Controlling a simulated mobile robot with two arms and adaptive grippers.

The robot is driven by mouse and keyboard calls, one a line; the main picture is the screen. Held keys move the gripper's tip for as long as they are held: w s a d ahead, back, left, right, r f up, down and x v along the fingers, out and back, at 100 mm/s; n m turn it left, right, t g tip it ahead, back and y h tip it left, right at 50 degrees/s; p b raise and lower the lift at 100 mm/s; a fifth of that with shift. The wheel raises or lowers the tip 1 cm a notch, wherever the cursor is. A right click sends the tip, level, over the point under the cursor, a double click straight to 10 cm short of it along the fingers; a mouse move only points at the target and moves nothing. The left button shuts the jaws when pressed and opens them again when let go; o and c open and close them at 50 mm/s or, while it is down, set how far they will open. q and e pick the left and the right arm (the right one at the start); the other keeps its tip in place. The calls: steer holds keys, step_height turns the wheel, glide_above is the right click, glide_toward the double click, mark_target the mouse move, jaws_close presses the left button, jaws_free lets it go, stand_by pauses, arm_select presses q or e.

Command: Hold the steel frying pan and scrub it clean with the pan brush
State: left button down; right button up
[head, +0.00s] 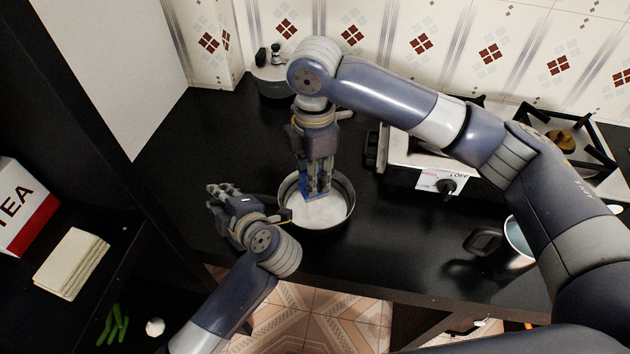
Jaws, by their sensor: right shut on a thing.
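The steel frying pan (348,208) sits on the black counter in the middle of the head view, with a whitish inner surface. My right gripper (318,185) points straight down over the pan, shut on the blue pan brush (305,186). The brush is mostly hidden by the fingers, and its lower end is inside the pan. My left gripper (226,200) is just left of the pan, at the handle side. The handle is largely hidden there, and I cannot tell whether the fingers are closed around it.
A stove (400,155) with a knob stands right of the pan. A lidded pot (272,80) is behind, by the tiled wall. A TEA box (20,205) and folded cloth (70,262) are at the left.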

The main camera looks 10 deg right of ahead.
arm_select(q)
steer(key=c, duration=1.3)
jaws_free()
steer(key=shift+c, duration=0.2)
steer(key=v, duration=1.2)
